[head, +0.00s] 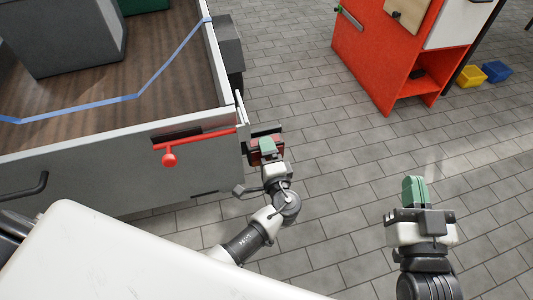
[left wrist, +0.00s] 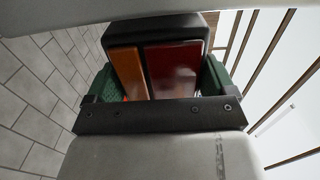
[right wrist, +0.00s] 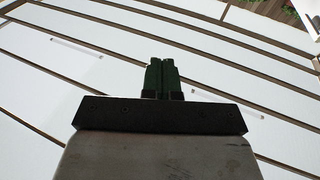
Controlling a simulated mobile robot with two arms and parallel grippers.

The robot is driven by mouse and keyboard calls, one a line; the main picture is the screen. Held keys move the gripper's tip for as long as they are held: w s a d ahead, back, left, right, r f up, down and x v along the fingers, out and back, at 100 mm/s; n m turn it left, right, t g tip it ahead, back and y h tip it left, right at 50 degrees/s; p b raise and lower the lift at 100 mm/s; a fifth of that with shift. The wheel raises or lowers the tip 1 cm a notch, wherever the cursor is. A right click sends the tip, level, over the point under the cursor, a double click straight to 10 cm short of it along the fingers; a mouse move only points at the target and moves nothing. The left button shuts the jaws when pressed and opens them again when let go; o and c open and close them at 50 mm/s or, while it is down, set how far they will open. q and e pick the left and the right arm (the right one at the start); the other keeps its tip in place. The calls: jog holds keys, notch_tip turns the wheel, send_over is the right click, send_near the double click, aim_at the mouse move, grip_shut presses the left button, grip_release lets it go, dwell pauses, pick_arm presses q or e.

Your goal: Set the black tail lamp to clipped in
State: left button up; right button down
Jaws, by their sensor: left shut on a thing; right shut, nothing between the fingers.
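The black tail lamp (left wrist: 178,66) has a red lens and an orange lens and fills the middle of the left wrist view. My left gripper (left wrist: 160,85) is shut on it, with a green finger on each side. In the head view the lamp (head: 254,157) is at the corner of the grey truck bed, partly hidden by my left gripper (head: 268,150). I cannot tell whether it is seated in its mount. My right gripper (head: 416,192) is shut and empty over the paved floor, and its green fingers (right wrist: 162,78) touch each other in the right wrist view.
The truck bed (head: 120,172) has a red T-shaped handle (head: 169,158) on its side, left of the lamp. Blue strap (head: 120,99) lies across the bed floor. An orange cabinet (head: 375,55) stands at the back, with yellow (head: 471,77) and blue (head: 497,71) bins beside it. Paved floor is open between.

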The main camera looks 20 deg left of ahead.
pick_arm(q)
jog(key=shift+w+a, duration=0.25)
jog(key=shift+w, duration=0.1)
jog(key=shift+w+a+r, duration=0.1)
jog(key=shift+r, duration=0.05)
pick_arm(e)
jog(key=shift+s+a+r+t+y, duration=0.1)
jog(key=shift+s+r+t+y, duration=0.05)
jog(key=shift+r+t, duration=0.4)
jog(key=shift+s+a+r+t+y, duration=0.1)
jog(key=shift+s+r+t+y, duration=0.05)
jog(key=shift+r+t, duration=0.4)
pick_arm(q)
jog(key=o, duration=1.1)
jog(key=shift+w, duration=0.1)
pick_arm(e)
jog(key=shift+w, duration=0.15)
pick_arm(q)
jog(key=shift+s+d, duration=0.25)
jog(key=shift+s, duration=0.15)
jog(key=v, duration=1)
jog(key=shift+p, duration=0.4)
pick_arm(e)
jog(key=f+g, duration=0.1)
jog(key=f+g+h, duration=0.1)
jog(key=f+g, duration=0.1)
jog(key=f, duration=0.1)
jog(key=shift+w+d+g, duration=0.15)
jog(key=shift+d+g, duration=0.2)
jog(key=shift+g, duration=0.05)
